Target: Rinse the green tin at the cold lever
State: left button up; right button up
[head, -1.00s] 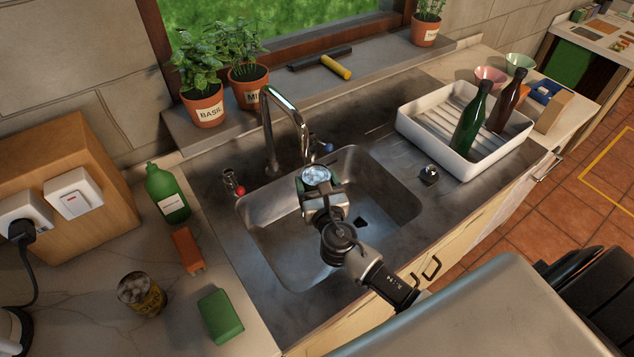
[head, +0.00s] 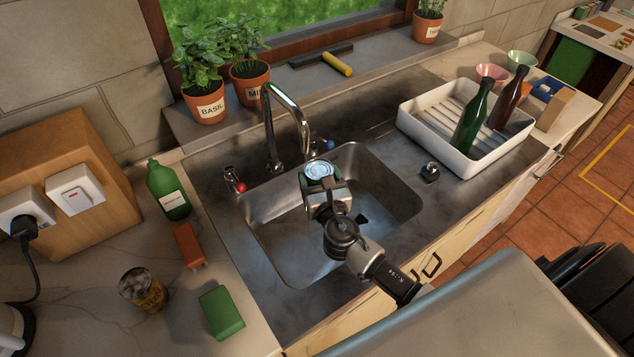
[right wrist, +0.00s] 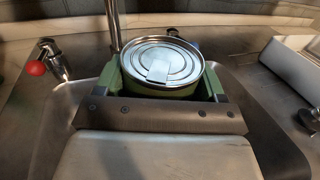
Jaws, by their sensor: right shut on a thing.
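My right gripper (head: 321,182) is shut on the green tin (right wrist: 165,90), whose silver lid with a pull tab faces up. The tin's lid (head: 321,169) shows in the head view over the sink basin (head: 282,265), just below and to the right of the chrome tap's spout (head: 303,128). In the right wrist view the fingers grip the tin from both sides. A blue-tipped lever (head: 328,146) stands just behind the tin; a red-tipped lever (head: 238,184) stands left of the tap. I see no water running. My left gripper is not in view.
A white drying rack (head: 417,132) with two bottles stands right of the sink, beside a small dark knob (head: 430,172). A green bottle (head: 168,190), an orange block (head: 188,246), a glass (head: 143,290) and a green block (head: 221,312) stand on the left counter.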

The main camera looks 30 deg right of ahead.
jog(key=shift+s+a, duration=0.2)
jog(key=shift+a, duration=0.15)
jog(key=shift+w+d, duration=0.1)
jog(key=shift+d, duration=0.05)
jog(key=shift+w+d, duration=0.2)
jog(key=shift+d, duration=0.2)
jog(key=shift+a, duration=0.15)
jog(key=shift+s+a, duration=0.3)
jog(key=shift+a, duration=0.1)
